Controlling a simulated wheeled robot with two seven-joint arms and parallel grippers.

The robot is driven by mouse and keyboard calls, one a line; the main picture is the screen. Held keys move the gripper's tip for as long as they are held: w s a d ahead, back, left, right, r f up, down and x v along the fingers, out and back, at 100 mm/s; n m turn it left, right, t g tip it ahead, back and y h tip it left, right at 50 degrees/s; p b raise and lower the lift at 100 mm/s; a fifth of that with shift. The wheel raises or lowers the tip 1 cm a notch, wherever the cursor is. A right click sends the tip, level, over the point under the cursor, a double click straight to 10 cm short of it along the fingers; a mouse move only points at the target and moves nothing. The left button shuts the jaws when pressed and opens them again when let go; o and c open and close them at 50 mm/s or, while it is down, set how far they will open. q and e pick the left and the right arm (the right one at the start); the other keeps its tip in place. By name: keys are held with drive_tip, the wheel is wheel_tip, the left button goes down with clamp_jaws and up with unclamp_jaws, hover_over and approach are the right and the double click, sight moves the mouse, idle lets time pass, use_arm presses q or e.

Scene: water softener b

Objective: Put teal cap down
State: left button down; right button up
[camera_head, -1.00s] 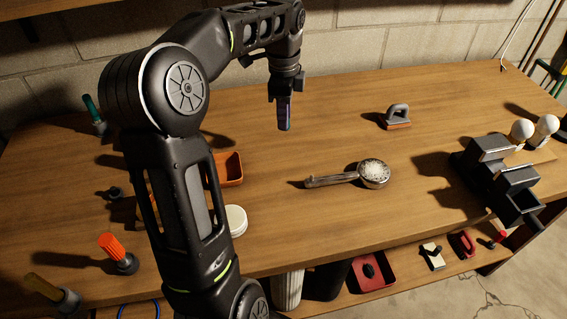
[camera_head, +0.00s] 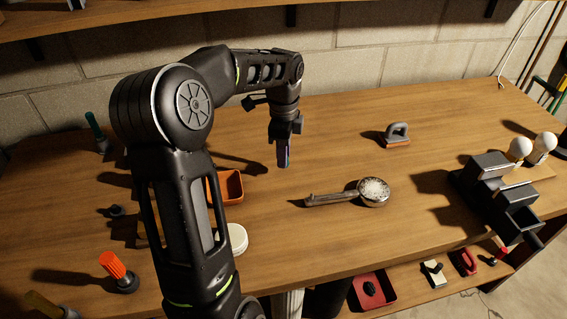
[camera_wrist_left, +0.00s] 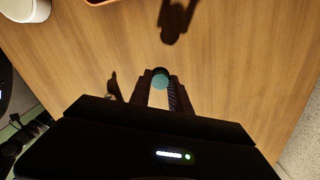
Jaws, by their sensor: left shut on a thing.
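The teal cap (camera_wrist_left: 160,78) shows in the left wrist view as a small round teal piece between my fingertips. My left gripper (camera_wrist_left: 160,90) is shut on it and holds it over bare wooden tabletop. In the head view my left gripper (camera_head: 284,155) points down above the middle of the workbench (camera_head: 330,235). The cap is hard to make out there, and I cannot tell its exact height above the wood. My right gripper is not in view.
A metal scoop (camera_head: 374,191) with white grains lies to the right of the gripper. An orange tray (camera_head: 229,186) and a white lid (camera_head: 237,238) are partly behind my arm. A grey-handled block (camera_head: 397,136) and grey stepped device (camera_head: 492,185) stand right. Wood around the gripper is clear.

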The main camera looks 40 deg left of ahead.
sight(283, 174)
use_arm(q)
drive_tip(key=shift+f, duration=0.1)
drive_tip(key=shift+f, duration=1.8)
drive_tip(key=shift+f, duration=0.15)
drive_tip(key=c, duration=1.2)
unclamp_jaws()
wheel_tip(283, 174, up, 12)
drive_tip(key=shift+r, duration=0.2)
